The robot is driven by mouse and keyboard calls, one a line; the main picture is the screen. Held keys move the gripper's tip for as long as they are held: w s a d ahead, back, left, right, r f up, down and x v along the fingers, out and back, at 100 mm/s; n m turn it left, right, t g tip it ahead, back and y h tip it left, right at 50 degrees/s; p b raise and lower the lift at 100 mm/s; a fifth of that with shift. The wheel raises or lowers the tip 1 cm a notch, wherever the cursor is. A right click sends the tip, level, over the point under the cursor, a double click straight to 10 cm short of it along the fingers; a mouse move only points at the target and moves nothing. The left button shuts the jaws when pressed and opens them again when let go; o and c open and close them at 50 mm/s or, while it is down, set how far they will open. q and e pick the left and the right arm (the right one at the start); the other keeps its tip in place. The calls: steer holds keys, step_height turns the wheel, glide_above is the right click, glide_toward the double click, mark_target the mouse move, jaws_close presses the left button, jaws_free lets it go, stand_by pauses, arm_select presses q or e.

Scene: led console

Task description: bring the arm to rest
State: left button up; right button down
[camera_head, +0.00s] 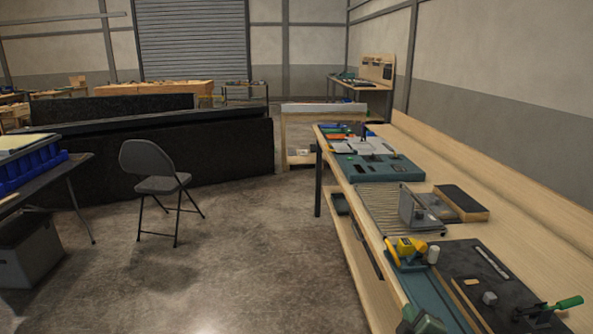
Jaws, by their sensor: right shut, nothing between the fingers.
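My left gripper is out of view. A teal console panel (376,168) lies flat farther along the bench, well away from the gripper.
Close by on the bench are a yellow clamp (405,247), a grey angled plate (416,210), a dark mat (480,266) and a green-handled tool (564,303). A folding chair (155,174) stands left on open floor. Black partitions (190,160) stand behind it.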

steer(key=s+a+f+m+g+y, duration=0.1)
steer(key=s+a+f+m+g, duration=0.25)
steer(key=s, duration=0.75)
steer(key=s+a+f+m+g+y, duration=0.1)
steer(key=s+a+f+m+g, duration=0.3)
steer(key=s, duration=0.8)
steer(key=s+a+f+m+g+y, duration=0.1)
steer(key=s+f+g, duration=0.3)
steer(key=s, duration=0.7)
steer(key=s+f+x, duration=0.1)
steer(key=s+x, duration=0.2)
steer(key=x, duration=1)
steer(key=s+x, duration=0.3)
steer(key=x, duration=0.9)
steer(key=s+d+f+g, duration=0.1)
steer(key=s+d+f, duration=0.2)
steer(key=s+f, duration=1.4)
steer(key=shift+f+n, duration=0.2)
steer(key=shift+n, duration=0.25)
